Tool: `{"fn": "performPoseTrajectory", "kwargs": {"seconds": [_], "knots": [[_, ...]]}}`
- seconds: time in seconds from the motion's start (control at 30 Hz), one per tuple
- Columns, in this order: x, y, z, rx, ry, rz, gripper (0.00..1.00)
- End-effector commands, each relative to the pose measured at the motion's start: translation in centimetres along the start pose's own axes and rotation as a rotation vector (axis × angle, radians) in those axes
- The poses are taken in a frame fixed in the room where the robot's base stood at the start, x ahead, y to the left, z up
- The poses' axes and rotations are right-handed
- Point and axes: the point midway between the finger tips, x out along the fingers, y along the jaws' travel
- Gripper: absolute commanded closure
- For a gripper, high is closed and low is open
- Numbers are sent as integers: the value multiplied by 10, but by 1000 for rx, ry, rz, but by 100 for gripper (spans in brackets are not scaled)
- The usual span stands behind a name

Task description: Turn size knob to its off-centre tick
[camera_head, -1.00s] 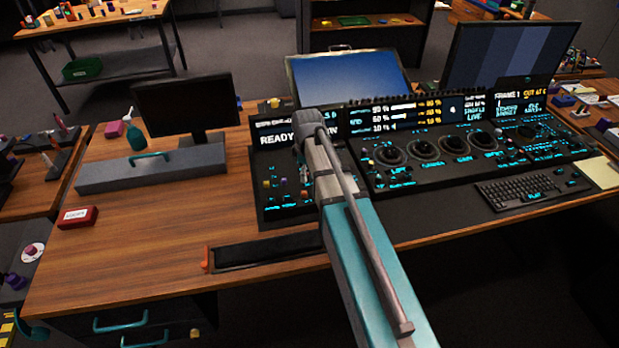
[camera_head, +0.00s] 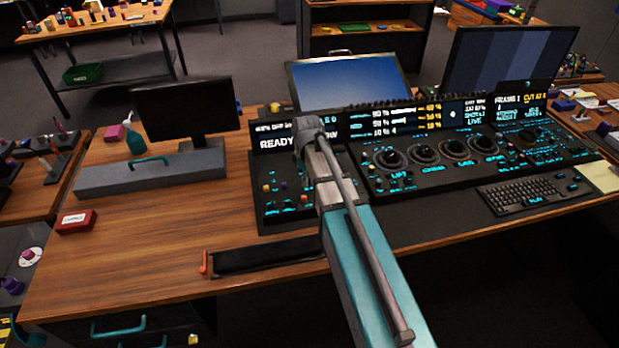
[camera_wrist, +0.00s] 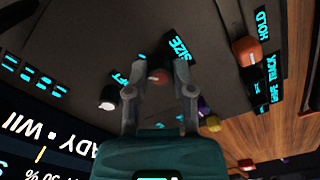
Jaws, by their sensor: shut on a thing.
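In the wrist view, a small reddish-brown knob (camera_wrist: 158,77) sits beside the upside-down SIZE label (camera_wrist: 181,48) on the dark panel. My gripper (camera_wrist: 160,90) has one finger on each side of this knob and is shut on it. The knob's pointer and ticks cannot be made out. In the head view, my arm reaches over the left part of the console (camera_head: 283,208); its end hides the SIZE knob and the fingers there.
Close to the fingers in the wrist view are a white knob (camera_wrist: 107,98), an orange-red knob (camera_wrist: 247,50) near HOLD, and purple (camera_wrist: 203,103) and yellow (camera_wrist: 213,122) controls. In the head view, several large dials and a keyboard (camera_head: 533,192) lie right of my arm.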

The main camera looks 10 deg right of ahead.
Motion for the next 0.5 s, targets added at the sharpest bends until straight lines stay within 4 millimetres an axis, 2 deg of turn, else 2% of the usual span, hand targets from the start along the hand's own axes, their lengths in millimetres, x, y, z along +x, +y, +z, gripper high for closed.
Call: {"fn": "performPoseTrajectory", "kwargs": {"seconds": [0.27,0.5], "knots": [[0,0,0,41,0,0,100],[0,0,0,168,0,0,100]]}}
